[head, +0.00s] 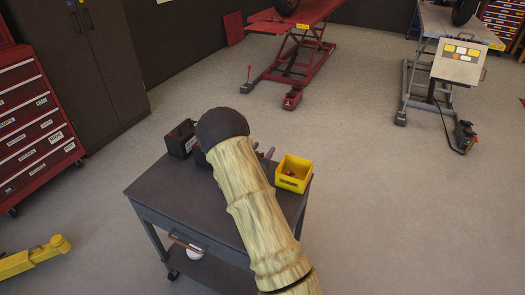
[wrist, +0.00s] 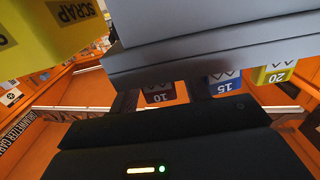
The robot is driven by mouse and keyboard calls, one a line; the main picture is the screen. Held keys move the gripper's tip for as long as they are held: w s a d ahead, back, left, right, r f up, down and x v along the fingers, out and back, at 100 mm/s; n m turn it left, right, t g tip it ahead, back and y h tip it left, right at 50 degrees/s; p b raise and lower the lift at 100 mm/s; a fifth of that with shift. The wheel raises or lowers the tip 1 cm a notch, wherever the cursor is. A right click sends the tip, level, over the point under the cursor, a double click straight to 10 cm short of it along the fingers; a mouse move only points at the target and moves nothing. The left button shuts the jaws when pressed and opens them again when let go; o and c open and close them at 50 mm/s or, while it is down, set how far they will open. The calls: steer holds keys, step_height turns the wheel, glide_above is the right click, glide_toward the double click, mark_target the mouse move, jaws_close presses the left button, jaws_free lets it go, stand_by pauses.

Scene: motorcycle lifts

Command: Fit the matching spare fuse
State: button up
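In the wrist view three spare fuses show upside down below a grey block (wrist: 190,50): a dark brown one marked 10 (wrist: 164,93), a blue one marked 15 (wrist: 224,88) and a yellow one marked 20 (wrist: 276,75). The dark housing of my gripper (wrist: 160,98), with a lit green lamp, fills the bottom of the wrist view. Dark finger-like parts show beside the brown fuse; their tips are hidden, and I cannot tell whether they touch it. In the head view my arm hides the gripper and the middle of the cart (head: 160,197).
A yellow bin (head: 293,173) with small reddish things stands at the cart's right edge; a bin marked SCRAP (wrist: 60,25) shows in the wrist view. A black box (head: 181,139) stands at the cart's back left. Motorcycle lifts (head: 296,50) stand beyond, with clear floor between.

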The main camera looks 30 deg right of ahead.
steer(key=shift+a, duration=0.1)
steer(key=b+v, duration=0.1)
steer(key=v, duration=1.6)
steer(key=shift+s+f, duration=0.2)
steer(key=shift+f, duration=0.2)
steer(key=shift+w, duration=0.1)
steer(key=s+a+r+n+g+y, duration=0.25)
steer(key=a+n+y, duration=0.4)
steer(key=y, duration=0.65)
steer(key=s+d+r+n+g+y, duration=0.1)
steer(key=s+n+g, duration=0.3)
steer(key=s, duration=1.1)
steer(key=shift+r+g, duration=0.35)
steer(key=shift+g, duration=0.6)
steer(key=shift+s, duration=0.1)
